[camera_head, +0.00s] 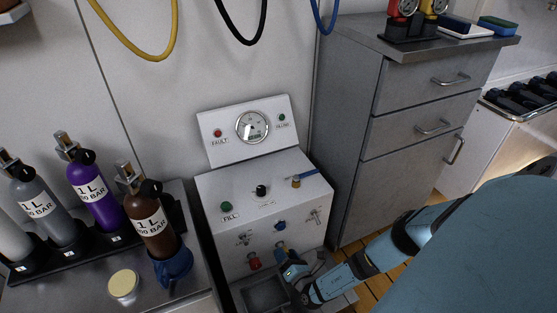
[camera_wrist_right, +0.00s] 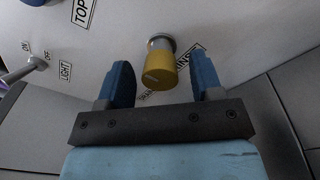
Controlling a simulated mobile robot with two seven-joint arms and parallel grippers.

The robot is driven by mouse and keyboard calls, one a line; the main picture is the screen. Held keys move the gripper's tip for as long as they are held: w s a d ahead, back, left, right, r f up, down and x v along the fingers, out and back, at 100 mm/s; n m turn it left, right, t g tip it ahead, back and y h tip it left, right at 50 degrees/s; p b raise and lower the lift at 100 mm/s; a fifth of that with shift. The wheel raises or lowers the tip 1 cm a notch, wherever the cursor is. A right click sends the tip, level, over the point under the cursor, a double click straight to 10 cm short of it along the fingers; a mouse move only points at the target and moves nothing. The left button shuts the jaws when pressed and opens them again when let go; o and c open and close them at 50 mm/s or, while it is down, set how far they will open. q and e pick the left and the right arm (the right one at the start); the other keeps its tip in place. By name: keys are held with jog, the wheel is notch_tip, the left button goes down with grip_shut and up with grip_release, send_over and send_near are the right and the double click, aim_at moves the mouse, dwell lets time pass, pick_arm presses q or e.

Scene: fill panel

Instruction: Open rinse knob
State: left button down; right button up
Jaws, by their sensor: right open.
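The rinse knob is a yellow cylinder on a metal stem; it shows in the right wrist view (camera_wrist_right: 160,72), beside a partly hidden label with the letters "INS". In the head view its yellow end (camera_head: 281,246) shows low on the white panel's front face (camera_head: 232,262). My right gripper (camera_head: 286,260) is at that face, just in front of the knob. Its two blue fingers are apart on either side of the knob, with a visible gap to each in the wrist view. My left gripper is not in view.
A blue knob (camera_head: 280,225) sits above the yellow one, a red knob (camera_head: 254,261) to its left. Small metal switches flank them. A basin (camera_head: 265,294) lies below. A bench with bottles stands left, a grey drawer cabinet (camera_head: 345,150) right.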

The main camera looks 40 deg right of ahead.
jog(key=shift+w+d, duration=0.1)
jog(key=shift+w, duration=0.1)
jog(key=shift+c, duration=0.4)
jog(key=c, duration=0.8)
jog(key=shift+c, duration=0.2)
